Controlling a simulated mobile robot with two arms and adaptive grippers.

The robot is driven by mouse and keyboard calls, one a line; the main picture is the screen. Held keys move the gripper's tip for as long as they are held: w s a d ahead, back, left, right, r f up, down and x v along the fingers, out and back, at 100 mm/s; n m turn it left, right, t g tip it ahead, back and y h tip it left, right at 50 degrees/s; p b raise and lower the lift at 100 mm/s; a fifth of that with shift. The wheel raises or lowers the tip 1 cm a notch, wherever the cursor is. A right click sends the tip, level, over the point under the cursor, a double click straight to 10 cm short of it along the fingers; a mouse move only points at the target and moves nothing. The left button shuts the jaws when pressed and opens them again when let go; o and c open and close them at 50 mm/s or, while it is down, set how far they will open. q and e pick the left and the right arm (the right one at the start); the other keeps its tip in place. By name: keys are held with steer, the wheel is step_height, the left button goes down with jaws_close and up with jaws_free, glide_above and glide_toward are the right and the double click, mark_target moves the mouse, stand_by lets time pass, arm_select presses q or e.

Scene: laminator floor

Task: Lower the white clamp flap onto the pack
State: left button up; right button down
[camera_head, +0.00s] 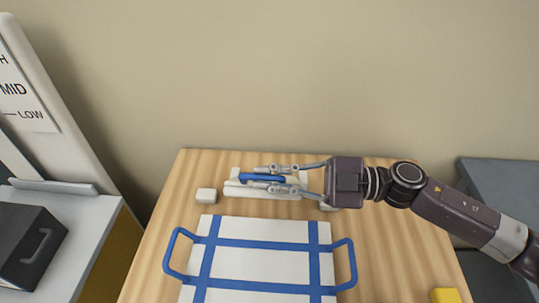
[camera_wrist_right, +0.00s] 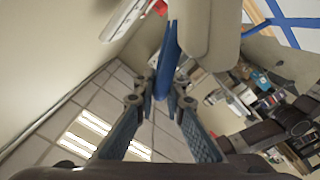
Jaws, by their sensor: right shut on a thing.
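The white clamp flap (camera_head: 236,190) is at the back of the wooden table, with a blue handle bar (camera_head: 250,178) along it. My right gripper (camera_head: 266,177) reaches in from the right, its two fingers on either side of the bar. In the right wrist view the blue handle bar (camera_wrist_right: 168,55) sits between the fingertips (camera_wrist_right: 162,95), which are shut on it. The flap's exact tilt is hard to tell, as the fingers partly cover it. The pack (camera_head: 262,262), white with blue straps and side handles, lies flat in front of the clamp. My left gripper is not in view.
A small white block (camera_head: 206,195) stands left of the clamp. A yellow object (camera_head: 445,295) is at the table's front right. A dark box (camera_head: 30,247) with a handle is on a white unit at left. The wall is close behind the table.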

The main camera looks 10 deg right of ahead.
steer(key=shift+s+a+f+n+b, duration=0.2)
steer(key=shift+s+f+n+b, duration=0.35)
steer(key=shift+s+f, duration=0.55)
steer(key=c, duration=2)
jaws_free()
steer(key=shift+d, duration=0.1)
steer(key=d, duration=0.4)
steer(key=s+d, duration=0.1)
steer(key=d, duration=0.2)
steer(key=s+d, duration=0.1)
steer(key=d, duration=0.3)
steer(key=shift+s+d, duration=0.2)
steer(key=shift+d, duration=0.15)
